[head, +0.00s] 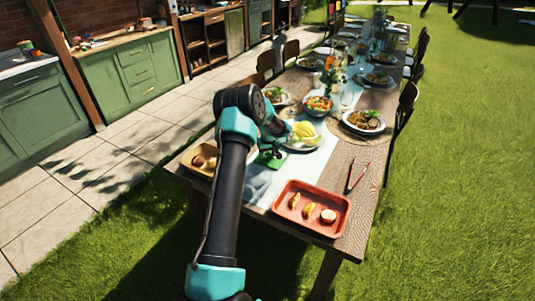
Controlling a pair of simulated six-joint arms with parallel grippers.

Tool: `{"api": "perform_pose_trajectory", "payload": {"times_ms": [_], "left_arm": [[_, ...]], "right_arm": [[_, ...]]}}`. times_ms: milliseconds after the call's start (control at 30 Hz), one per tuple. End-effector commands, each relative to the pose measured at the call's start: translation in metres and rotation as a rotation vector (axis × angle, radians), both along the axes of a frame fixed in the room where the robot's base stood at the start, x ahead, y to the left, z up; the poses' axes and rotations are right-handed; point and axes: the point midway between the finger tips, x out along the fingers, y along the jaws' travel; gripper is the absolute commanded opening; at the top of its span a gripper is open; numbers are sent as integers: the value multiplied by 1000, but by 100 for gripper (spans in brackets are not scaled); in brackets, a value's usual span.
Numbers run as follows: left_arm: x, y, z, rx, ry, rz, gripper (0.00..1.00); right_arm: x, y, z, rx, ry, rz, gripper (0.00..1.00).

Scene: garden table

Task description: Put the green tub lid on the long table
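The long table (350,160) is wooden with a pale runner and stretches away from me. My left arm reaches over its near end, and its gripper (272,146) is low over the runner. A small flat green thing, which looks like the green tub lid (270,157), shows right at the fingertips. I cannot tell whether it is gripped or lies on the table. The fingers are too small and partly hidden to show if they are open or shut. My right gripper is not in view.
A wooden tray (203,160) is left of my arm. A salad bowl (318,106) and plates (364,122) stand farther back. Chairs (406,104) line the sides.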

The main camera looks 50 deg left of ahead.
Motion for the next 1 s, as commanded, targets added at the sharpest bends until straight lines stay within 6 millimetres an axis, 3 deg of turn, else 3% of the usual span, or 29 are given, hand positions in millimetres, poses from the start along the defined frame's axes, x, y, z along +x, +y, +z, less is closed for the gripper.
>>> {"api": "perform_pose_trajectory", "payload": {"times_ms": [267, 467, 1000], "left_arm": [[0, 0, 1, 0, 0, 0, 50], [0, -2, 16, 1, -3, 0, 50], [-7, -14, 107, 0, -1, 0, 50]], "right_arm": [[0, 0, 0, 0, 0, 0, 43], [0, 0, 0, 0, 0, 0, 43], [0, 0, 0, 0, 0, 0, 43]]}}
